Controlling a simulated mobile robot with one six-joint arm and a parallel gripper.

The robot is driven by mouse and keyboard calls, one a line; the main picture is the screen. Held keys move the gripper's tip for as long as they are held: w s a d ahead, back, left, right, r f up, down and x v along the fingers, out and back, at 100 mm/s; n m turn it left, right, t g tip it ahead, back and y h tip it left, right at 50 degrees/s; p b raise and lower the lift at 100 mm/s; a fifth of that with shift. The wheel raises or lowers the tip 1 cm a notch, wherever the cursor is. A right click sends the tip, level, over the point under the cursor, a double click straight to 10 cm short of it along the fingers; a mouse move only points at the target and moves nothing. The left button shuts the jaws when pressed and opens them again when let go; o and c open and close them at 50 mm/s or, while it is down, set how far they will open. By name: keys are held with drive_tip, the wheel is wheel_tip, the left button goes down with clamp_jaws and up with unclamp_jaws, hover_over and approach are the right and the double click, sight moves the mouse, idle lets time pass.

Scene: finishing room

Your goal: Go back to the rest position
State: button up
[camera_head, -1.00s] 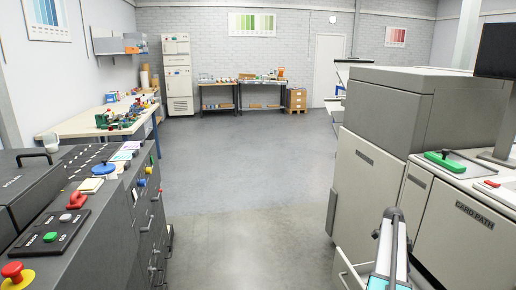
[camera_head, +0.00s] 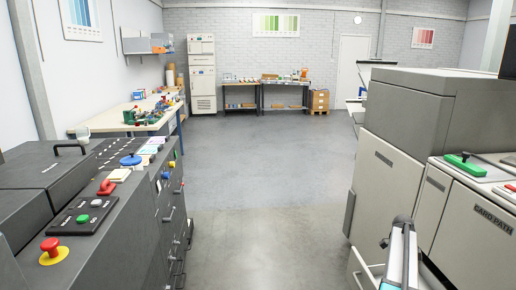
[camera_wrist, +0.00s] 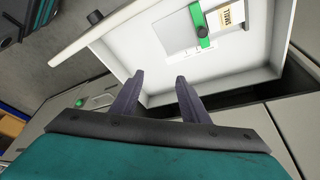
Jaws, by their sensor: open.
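My gripper (camera_wrist: 159,82) shows in the wrist view with its two dark fingers apart and nothing between them. The fingers point over a pulled-out drawer (camera_wrist: 262,80) with a pale inside. In the drawer are a green slider with a black knob (camera_wrist: 203,32) and a small label reading "SMALL" (camera_wrist: 232,14). I cannot tell whether the fingertips touch the drawer. In the head view the open drawer (camera_head: 356,268) juts from the grey machine at lower right, partly hidden by my arm.
A grey machine (camera_head: 386,185) stands on the right. A dark control console (camera_head: 125,225) with a red stop button (camera_head: 50,246) stands on the left. The floor (camera_head: 265,175) between them is clear. Workbenches (camera_head: 258,84) and a tall pale cabinet (camera_head: 202,72) are at the back.

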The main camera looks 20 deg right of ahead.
drive_tip(key=w+a+f+n+t, duration=0.15)
drive_tip(key=w+a+n, duration=0.25)
drive_tip(key=a, duration=0.7)
drive_tip(key=w+a+f+n, duration=0.3)
drive_tip(key=w+a+n, duration=0.2)
drive_tip(key=a, duration=0.6)
drive_tip(key=w+a+f+n+t, duration=0.15)
drive_tip(key=w+a+n, duration=0.25)
drive_tip(key=a, duration=0.6)
drive_tip(key=s+a+f+n+y, duration=0.1)
drive_tip(key=s+a+f+n, duration=0.15)
drive_tip(key=a+n, duration=0.95)
drive_tip(key=s+a+f+n+y, duration=0.1)
drive_tip(key=s+a+f+n, duration=0.15)
drive_tip(key=a, duration=1.85)
drive_tip(key=s+f+g+b, duration=0.1)
drive_tip(key=s+f+g, duration=0.1)
drive_tip(key=s+f, duration=0.8)
drive_tip(key=s+f+g+b, duration=0.1)
drive_tip(key=s+f+g, duration=0.2)
drive_tip(key=s+f, duration=0.7)
drive_tip(key=s, duration=0.5)
drive_tip(key=shift+s+d+f, duration=0.15)
drive_tip(key=shift+s+d, duration=0.05)
drive_tip(key=shift+s, duration=0.05)
